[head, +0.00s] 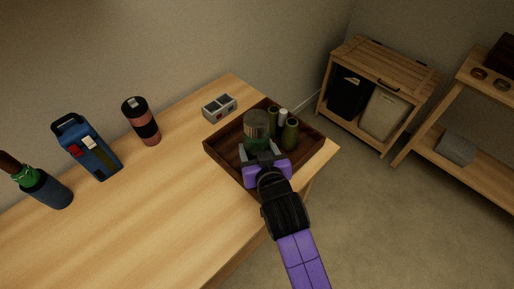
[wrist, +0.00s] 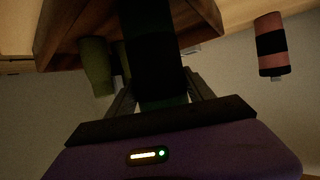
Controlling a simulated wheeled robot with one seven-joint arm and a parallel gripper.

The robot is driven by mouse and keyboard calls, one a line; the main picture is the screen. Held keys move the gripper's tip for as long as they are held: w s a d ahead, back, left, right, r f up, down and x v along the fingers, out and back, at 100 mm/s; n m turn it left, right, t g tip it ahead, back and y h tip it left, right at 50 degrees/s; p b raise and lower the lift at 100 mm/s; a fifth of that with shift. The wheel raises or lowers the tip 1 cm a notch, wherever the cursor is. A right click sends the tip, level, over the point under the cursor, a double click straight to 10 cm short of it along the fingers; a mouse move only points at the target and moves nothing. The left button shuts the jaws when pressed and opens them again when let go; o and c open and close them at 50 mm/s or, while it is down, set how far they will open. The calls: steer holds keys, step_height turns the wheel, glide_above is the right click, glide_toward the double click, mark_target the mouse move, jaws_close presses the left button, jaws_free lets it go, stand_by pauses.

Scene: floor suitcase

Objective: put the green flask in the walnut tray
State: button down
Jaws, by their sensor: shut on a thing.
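The green flask (head: 256,124), dark green with a greyish top, is upright between the fingers of my gripper (head: 262,153), which is shut on it. In the head view it shows over the walnut tray (head: 222,161), inside its outline; whether its base touches the tray floor is hidden. In the wrist view the flask (wrist: 152,50) is a dark shape between the fingers of my gripper (wrist: 160,92), with the tray (wrist: 48,38) behind it at the top.
Green cylinders (head: 291,134) and a pale-topped one stand in the tray's right part, close to the flask. A grey two-part box (head: 220,106), a pink-and-black tumbler (head: 141,121), a blue carrier (head: 87,148) and a bottle in a blue sleeve (head: 45,187) stand on the table.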

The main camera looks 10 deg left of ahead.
stand_by(0.3)
steer(key=shift+f, duration=0.2)
steer(key=shift+c, duration=1.9)
jaws_free()
steer(key=shift+r, duration=0.2)
steer(key=v, duration=1.2)
steer(key=shift+f, duration=0.1)
